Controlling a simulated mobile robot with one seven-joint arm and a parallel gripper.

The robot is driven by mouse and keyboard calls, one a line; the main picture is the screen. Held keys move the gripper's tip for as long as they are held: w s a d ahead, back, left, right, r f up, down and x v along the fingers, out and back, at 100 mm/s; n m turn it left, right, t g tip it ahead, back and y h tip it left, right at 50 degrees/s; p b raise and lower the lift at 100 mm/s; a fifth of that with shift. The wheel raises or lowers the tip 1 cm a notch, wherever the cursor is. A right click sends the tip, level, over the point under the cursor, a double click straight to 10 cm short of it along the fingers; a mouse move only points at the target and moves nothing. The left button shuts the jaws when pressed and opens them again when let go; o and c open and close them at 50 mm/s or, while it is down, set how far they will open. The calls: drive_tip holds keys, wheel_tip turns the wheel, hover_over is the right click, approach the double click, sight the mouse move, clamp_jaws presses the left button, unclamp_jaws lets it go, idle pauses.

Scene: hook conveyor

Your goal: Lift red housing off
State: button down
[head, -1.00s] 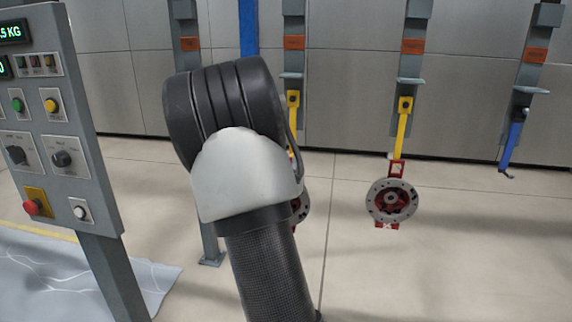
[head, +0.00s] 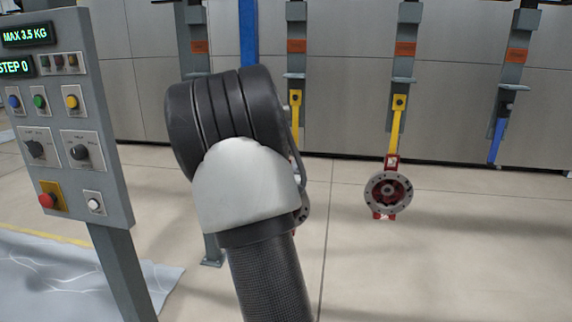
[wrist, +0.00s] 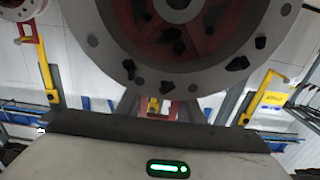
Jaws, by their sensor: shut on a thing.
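A round housing with a grey drilled flange and a red inside (wrist: 205,22) fills the top of the wrist view, close in front of my gripper (wrist: 150,122). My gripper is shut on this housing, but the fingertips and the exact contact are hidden. In the head view my arm covers the gripper; only a sliver of a grey flange (head: 304,208) shows at its right edge, below a yellow hook (head: 295,108). A second red housing with a grey flange (head: 388,192) hangs to the right on its own yellow hook (head: 397,125).
A grey control panel (head: 62,125) stands on a post at the left, reading MAX 3.5 KG and STEP 0. A blue hook (head: 498,138) hangs empty at the far right. Another flanged part (wrist: 22,8) hangs upper left in the wrist view. The floor at right is clear.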

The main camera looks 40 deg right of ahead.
drive_tip(key=shift+d+b, duration=0.1)
drive_tip(key=shift+b, duration=0.2)
drive_tip(key=shift+f+b, duration=0.4)
drive_tip(key=shift+b+v, duration=0.4)
drive_tip(key=shift+v, duration=2.9)
drive_tip(key=v, duration=0.7)
